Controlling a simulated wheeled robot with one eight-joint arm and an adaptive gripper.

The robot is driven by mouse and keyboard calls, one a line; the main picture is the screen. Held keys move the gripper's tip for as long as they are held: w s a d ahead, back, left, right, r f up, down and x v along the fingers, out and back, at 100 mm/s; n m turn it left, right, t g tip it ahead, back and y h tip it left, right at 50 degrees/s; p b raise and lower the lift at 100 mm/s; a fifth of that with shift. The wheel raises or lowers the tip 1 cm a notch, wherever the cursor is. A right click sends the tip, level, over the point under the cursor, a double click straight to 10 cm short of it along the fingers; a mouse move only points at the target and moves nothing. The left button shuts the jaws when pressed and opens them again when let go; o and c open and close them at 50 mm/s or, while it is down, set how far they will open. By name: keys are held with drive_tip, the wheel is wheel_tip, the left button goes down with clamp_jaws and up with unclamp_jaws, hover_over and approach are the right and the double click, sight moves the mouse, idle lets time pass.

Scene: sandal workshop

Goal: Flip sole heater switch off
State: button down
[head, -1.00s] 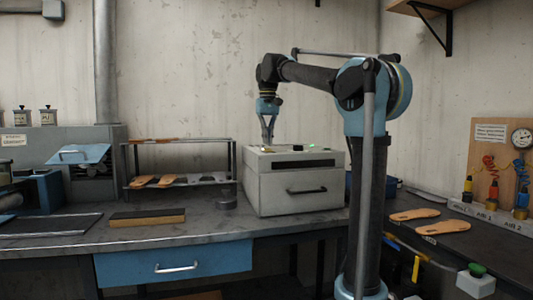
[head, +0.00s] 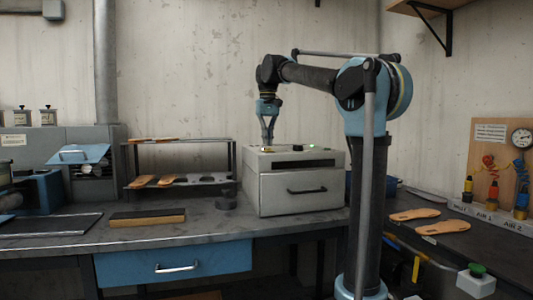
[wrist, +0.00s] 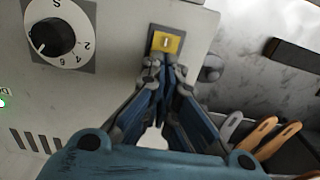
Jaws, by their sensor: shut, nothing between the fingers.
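The sole heater (head: 300,184) is a light grey box with a front drawer handle, standing on the workbench. Its switch (wrist: 165,43) is a small pale toggle on a yellow plate on the heater's top, seen in the wrist view. My gripper (head: 268,142) points down over the left part of the heater's top. In the wrist view my gripper (wrist: 165,66) is shut and empty, its fingertips right at the lower edge of the yellow plate. I cannot tell whether they touch the switch. A green light (head: 311,146) glows on the heater.
A black numbered dial (wrist: 52,37) sits left of the switch. A rack with soles (head: 180,182) stands left of the heater. Bare wall is behind.

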drive_tip(key=shift+f, duration=0.8)
idle(0.5)
drive_tip(key=shift+r, duration=3.5)
